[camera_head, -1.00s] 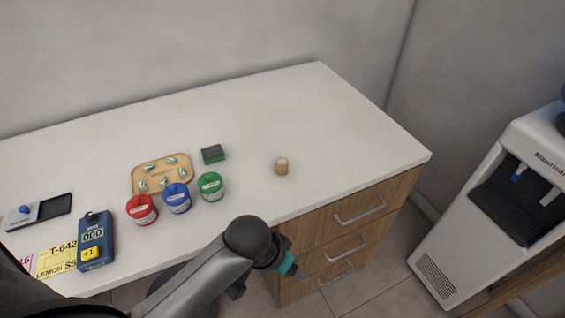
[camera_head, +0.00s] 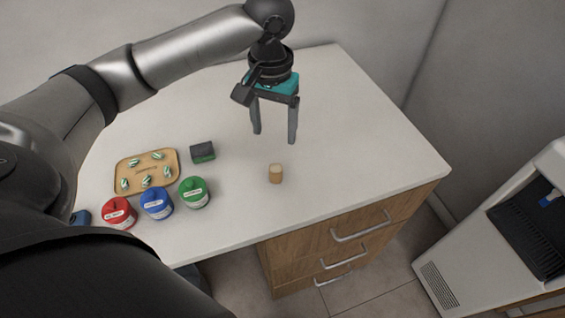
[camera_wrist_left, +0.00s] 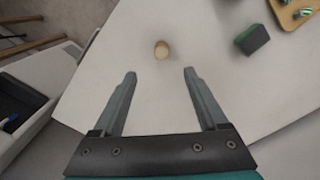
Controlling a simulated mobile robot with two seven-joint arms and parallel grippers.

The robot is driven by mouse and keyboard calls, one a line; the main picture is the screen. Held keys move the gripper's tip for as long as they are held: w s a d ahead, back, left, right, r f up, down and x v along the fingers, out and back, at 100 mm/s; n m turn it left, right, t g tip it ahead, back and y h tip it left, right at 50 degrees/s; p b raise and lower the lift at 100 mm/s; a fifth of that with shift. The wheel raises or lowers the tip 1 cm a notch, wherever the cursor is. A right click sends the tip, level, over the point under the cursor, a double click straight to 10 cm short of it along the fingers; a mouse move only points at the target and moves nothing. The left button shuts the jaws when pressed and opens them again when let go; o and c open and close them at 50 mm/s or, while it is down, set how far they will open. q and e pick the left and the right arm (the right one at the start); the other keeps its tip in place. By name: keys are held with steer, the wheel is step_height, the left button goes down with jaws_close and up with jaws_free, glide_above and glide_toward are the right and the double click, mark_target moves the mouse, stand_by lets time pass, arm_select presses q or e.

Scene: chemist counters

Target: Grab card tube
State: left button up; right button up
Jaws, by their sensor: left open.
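The card tube (camera_head: 275,174), a short tan cylinder, stands upright on the white counter right of the green-lidded jar. My left gripper (camera_head: 275,138) is open and empty, fingers pointing down, above the counter and behind the tube in the head view. The gripper also shows in the left wrist view (camera_wrist_left: 160,73). It does not touch the tube. My right gripper is not in view.
A green-and-black sponge (camera_head: 203,152), a wooden tray with several small pieces (camera_head: 170,185) and red (camera_head: 119,213), blue (camera_head: 156,203) and green (camera_head: 194,192) lidded jars stand left of the tube. The counter (camera_head: 370,140) right of it is clear. A water dispenser (camera_head: 510,250) stands at right.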

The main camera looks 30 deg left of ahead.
arm_select(q)
steer(key=b, duration=0.3)
glide_toward(276, 168)
steer(key=f, duration=0.5)
steer(key=shift+s+a+f, duration=0.1)
steer(key=shift+s+f, duration=0.05)
steer(key=shift+s, duration=0.15)
steer(key=f, duration=0.1)
steer(key=f+b, duration=0.1)
steer(key=f, duration=0.3)
steer(key=shift+w+f, duration=0.1)
steer(key=shift+w, duration=0.15)
jaws_close()
